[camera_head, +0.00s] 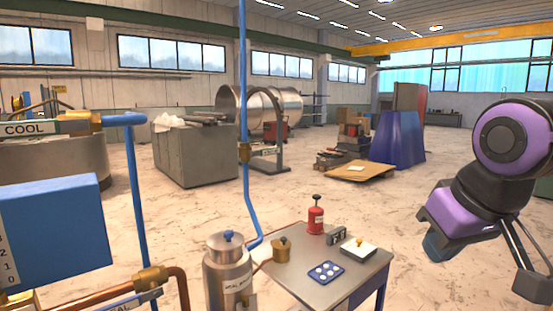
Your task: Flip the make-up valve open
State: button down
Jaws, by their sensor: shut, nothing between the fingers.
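I see no label that reads make-up, so I cannot tell which fitting is the make-up valve. At left a brass valve body (88,122) with a blue handle or pipe (122,119) sits by a COOL plate (30,129). Lower down, a brass fitting (150,277) joins a copper pipe (177,283) above a partly hidden label. A blue-knobbed metal pot (228,272) stands beside the blue vertical pipe (243,80). My gripper (531,286) is at the far right, shut and empty, well apart from these fittings.
A blue box (55,235) blocks the left foreground. Open floor lies between table and grey bench (195,155).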

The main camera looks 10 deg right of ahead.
aim_at(263, 152)
jog(key=i+l, duration=0.1)
jog(key=i, duration=0.4)
jog(key=i+l+u, duration=0.15)
jog(key=i, duration=0.35)
